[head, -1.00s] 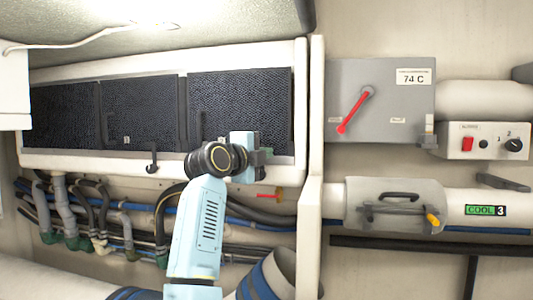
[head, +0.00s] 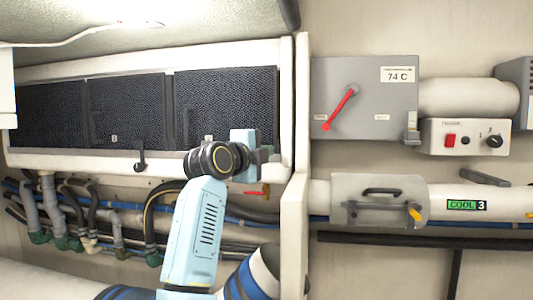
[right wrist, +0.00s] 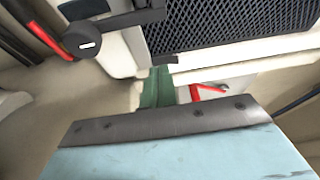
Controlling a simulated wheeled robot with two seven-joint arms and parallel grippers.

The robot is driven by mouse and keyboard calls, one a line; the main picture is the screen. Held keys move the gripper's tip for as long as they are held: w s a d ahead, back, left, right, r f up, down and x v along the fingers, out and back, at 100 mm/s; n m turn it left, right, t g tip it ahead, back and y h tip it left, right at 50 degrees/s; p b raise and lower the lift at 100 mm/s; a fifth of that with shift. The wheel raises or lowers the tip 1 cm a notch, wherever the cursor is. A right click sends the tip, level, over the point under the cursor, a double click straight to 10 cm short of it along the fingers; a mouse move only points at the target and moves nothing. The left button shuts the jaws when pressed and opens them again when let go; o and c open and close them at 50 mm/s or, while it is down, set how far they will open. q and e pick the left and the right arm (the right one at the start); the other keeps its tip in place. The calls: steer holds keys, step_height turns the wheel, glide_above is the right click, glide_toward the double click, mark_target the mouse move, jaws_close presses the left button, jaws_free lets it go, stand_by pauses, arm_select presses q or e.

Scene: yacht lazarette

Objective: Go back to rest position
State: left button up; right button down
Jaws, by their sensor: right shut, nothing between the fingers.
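My right gripper (head: 262,160) is shut and empty. In the head view it is at the end of the light blue arm that rises from the bottom centre. It hangs in front of the lower right corner of the dark mesh-panelled locker front (head: 226,100), and the fingers point right. A small red lever (head: 256,193) on the wall shows just below it. I cannot tell how far the gripper is from the panel. My left gripper is out of view.
On the right wall are a grey box with a red handle (head: 341,108), a control box with a red switch (head: 465,138) and a clear-covered pipe fitting (head: 380,202). Hoses (head: 100,215) run along the lower left. A white upright post (head: 295,200) stands right of the gripper.

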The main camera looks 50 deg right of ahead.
steer(key=a+b, duration=0.1)
steer(key=a, duration=0.7)
steer(key=shift+s+a+b, duration=0.25)
steer(key=shift+a+b, duration=0.05)
steer(key=shift+f, duration=0.1)
